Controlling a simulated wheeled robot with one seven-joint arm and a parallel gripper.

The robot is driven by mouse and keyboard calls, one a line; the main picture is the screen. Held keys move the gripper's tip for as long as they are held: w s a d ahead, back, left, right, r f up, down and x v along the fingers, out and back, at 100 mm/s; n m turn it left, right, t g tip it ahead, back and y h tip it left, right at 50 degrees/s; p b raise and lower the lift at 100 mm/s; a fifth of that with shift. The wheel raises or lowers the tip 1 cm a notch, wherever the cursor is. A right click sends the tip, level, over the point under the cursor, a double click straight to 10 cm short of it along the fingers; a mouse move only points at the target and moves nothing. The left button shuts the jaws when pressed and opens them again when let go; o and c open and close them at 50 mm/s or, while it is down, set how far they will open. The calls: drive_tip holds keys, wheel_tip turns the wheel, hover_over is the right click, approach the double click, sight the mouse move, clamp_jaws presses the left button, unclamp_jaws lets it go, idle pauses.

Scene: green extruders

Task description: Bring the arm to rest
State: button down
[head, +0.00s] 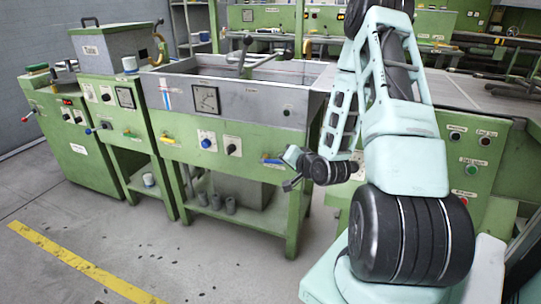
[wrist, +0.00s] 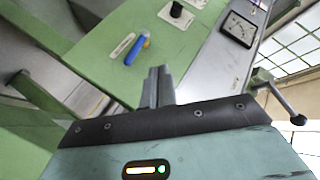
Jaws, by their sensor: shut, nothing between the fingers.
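My arm is pale green and black and stands at the right of the head view, folded up and down again. My gripper (head: 291,185) hangs at its end, in front of the green extruder's front panel (head: 235,145). In the wrist view the fingers of my gripper (wrist: 158,78) are together, with nothing between them. Behind them is a green panel with a blue-handled lever (wrist: 135,52) and a black knob (wrist: 176,10). I cannot tell the exact gap between gripper and panel.
A long metal trough (head: 240,92) tops the extruder. A grey box (head: 108,48) stands on the machine at left. Several grey cups (head: 216,201) sit on the lower shelf. The floor at front left is open, with a yellow line (head: 80,262). Another green machine (head: 478,160) stands at right.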

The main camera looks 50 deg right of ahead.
drive_tip(key=w+a+r+n+g+y, duration=0.1)
drive_tip(key=w+a+n+g+y, duration=0.15)
drive_tip(key=a, duration=0.55)
drive_tip(key=w+a+r+n+g+y, duration=0.1)
drive_tip(key=w+a+n+y, duration=0.1)
drive_tip(key=a+n, duration=0.35)
drive_tip(key=s+a+r+n+g, duration=0.1)
drive_tip(key=s+a+n+g, duration=0.15)
drive_tip(key=a, duration=0.45)
drive_tip(key=s+a+r+n+g+y, duration=0.1)
drive_tip(key=s+a+r, duration=0.15)
drive_tip(key=a, duration=0.35)
drive_tip(key=s+a+r+n+g, duration=0.1)
drive_tip(key=s+a+n+g, duration=0.15)
drive_tip(key=a, duration=0.45)
drive_tip(key=s+a+r+n+g+h, duration=0.1)
drive_tip(key=s+a+r+n+g, duration=0.25)
drive_tip(key=s, duration=0.65)
drive_tip(key=s+a+r+n, duration=0.35)
drive_tip(key=s+a, duration=0.25)
drive_tip(key=s, duration=0.4)
wheel_tip(320, 180, up, 15)
drive_tip(key=p, duration=1.6)
drive_tip(key=shift+w+d+p, duration=0.3)
drive_tip(key=shift+w+p, duration=0.05)
drive_tip(key=shift+w, duration=0.05)
